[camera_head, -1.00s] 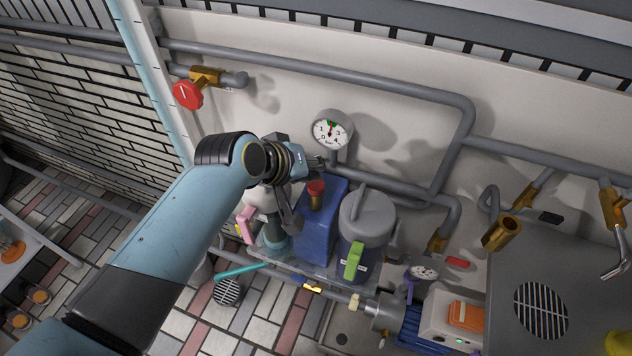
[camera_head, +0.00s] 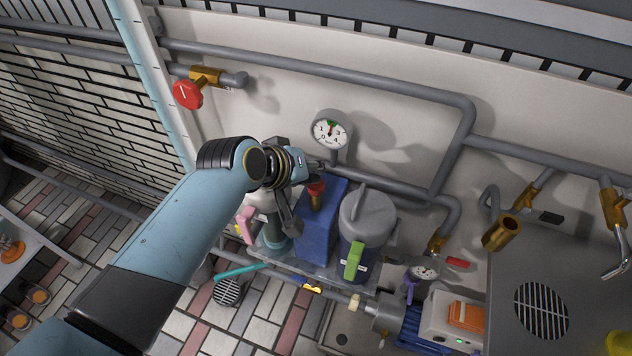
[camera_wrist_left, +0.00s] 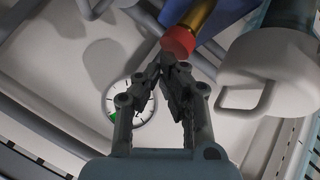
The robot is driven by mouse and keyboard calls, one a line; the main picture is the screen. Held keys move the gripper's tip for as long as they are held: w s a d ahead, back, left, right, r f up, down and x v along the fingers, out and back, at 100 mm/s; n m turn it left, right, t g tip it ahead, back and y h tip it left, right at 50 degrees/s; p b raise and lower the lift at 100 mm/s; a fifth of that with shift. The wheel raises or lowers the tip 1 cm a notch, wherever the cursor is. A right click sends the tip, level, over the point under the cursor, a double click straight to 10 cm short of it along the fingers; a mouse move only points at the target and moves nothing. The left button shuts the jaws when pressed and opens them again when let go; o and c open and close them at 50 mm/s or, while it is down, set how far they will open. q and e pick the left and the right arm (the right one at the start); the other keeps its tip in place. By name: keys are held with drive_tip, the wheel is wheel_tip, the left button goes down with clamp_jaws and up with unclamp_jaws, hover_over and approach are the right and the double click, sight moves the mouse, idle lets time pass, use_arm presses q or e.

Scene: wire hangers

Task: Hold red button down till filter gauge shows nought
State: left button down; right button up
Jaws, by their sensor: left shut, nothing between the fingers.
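The red button (camera_head: 316,189) is a red cap on a brass stem on top of the blue housing (camera_head: 318,225). My left gripper (camera_head: 316,171) is shut and empty, right by the cap and partly covering it. In the left wrist view its closed fingertips (camera_wrist_left: 168,62) are close beside the red button (camera_wrist_left: 179,41); I cannot tell whether they touch. In the wrist view this gauge (camera_wrist_left: 143,108) is partly hidden by the fingers. My right gripper is out of view.
A grey-lidded canister (camera_head: 367,215) with a green tag stands right of the blue housing. A second, smaller gauge (camera_head: 424,272) is lower right, near the blue motor (camera_head: 410,330). A red-handled valve (camera_head: 188,95) is upper left. Pipes run along the wall behind.

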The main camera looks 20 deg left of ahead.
use_arm(q)
drive_tip(key=shift+f, duration=0.6)
idle(0.3)
drive_tip(key=shift+s+f, duration=0.1)
idle(0.9)
idle(0.9)
idle(0.5)
drive_tip(key=shift+r+p, duration=0.95)
drive_tip(key=shift+r, duration=0.2)
drive_tip(key=shift+r+p, duration=0.5)
wheel_tip(320, 180, up, 4)
drive_tip(key=p, duration=0.4)
